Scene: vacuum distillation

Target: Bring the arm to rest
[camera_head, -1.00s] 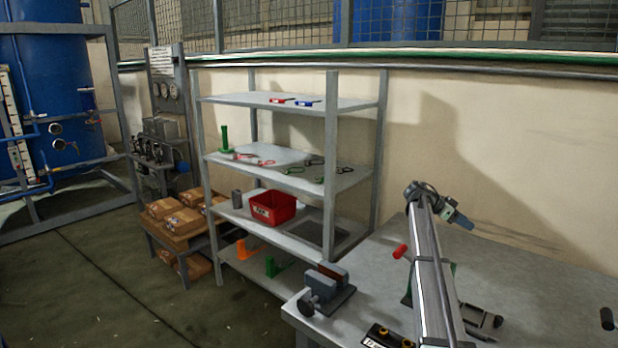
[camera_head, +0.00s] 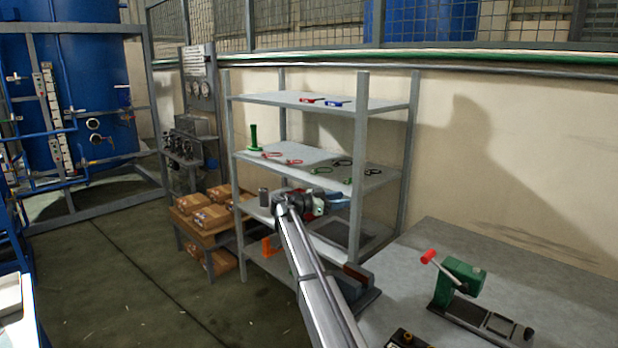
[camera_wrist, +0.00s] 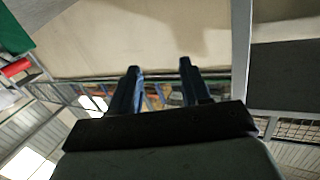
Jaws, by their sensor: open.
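My gripper (camera_head: 340,198) is at the end of my raised arm, in front of the grey shelving rack (camera_head: 363,150) in the head view. Its bluish fingers point to the right. In the wrist view my gripper (camera_wrist: 160,80) shows two dark fingers spread apart with nothing between them.
Cardboard boxes (camera_head: 212,216) sit on a low table left of the rack. Open floor (camera_head: 110,290) lies at the left.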

